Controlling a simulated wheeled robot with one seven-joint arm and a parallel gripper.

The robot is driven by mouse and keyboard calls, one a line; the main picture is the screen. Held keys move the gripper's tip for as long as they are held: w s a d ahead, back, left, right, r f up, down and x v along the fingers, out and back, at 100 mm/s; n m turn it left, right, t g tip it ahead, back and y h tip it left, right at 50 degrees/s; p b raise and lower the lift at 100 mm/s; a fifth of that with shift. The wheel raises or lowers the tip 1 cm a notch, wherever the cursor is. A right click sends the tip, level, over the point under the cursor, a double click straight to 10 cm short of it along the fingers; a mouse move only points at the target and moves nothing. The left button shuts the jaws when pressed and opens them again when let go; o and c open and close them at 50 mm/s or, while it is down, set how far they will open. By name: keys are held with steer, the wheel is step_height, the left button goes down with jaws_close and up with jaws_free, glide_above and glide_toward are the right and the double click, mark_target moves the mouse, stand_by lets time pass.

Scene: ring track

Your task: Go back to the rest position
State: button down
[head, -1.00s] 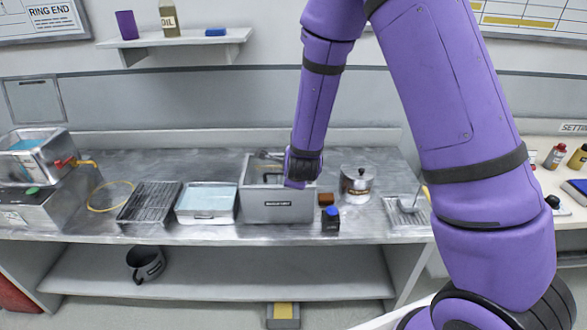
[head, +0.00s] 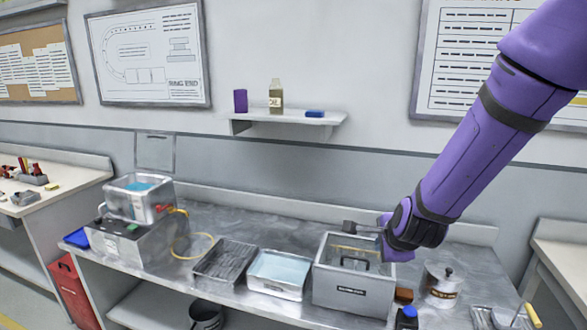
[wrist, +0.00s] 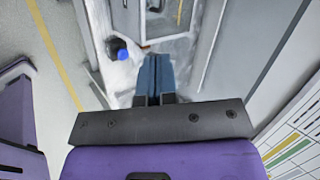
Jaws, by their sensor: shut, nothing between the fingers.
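My gripper (head: 350,226) is at the end of my purple arm, above the back part of the grey metal box (head: 352,291) on the steel bench. It points left in the head view. In the wrist view its two blue fingers (wrist: 155,76) lie together with nothing between them. The box stands open at the top, and a dark handle shows inside it. My wrist partly hides the box's right back corner.
A lidded pot (head: 441,286) and a blue-capped bottle (head: 407,318) stand to the right. A wall shelf (head: 290,119) hangs above.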

steer(key=s+d+r+n+y, duration=0.1)
steer(key=s+d+r+n, duration=0.1)
steer(key=s+r+n, duration=0.55)
steer(key=s+d+r+n+g, duration=0.1)
steer(key=s+d+r+n, duration=0.1)
steer(key=s, duration=0.4)
steer(key=s+d+r+n+g+h, duration=0.1)
steer(key=s+d+r+n, duration=0.1)
steer(key=s+r+n, duration=0.3)
steer(key=s+d+r+n+g, duration=0.1)
steer(key=s+d+r+n, duration=0.2)
steer(key=s+r, duration=0.2)
steer(key=shift+s+r, duration=0.4)
steer(key=shift+s, duration=0.8)
steer(key=shift+w+d, duration=0.1)
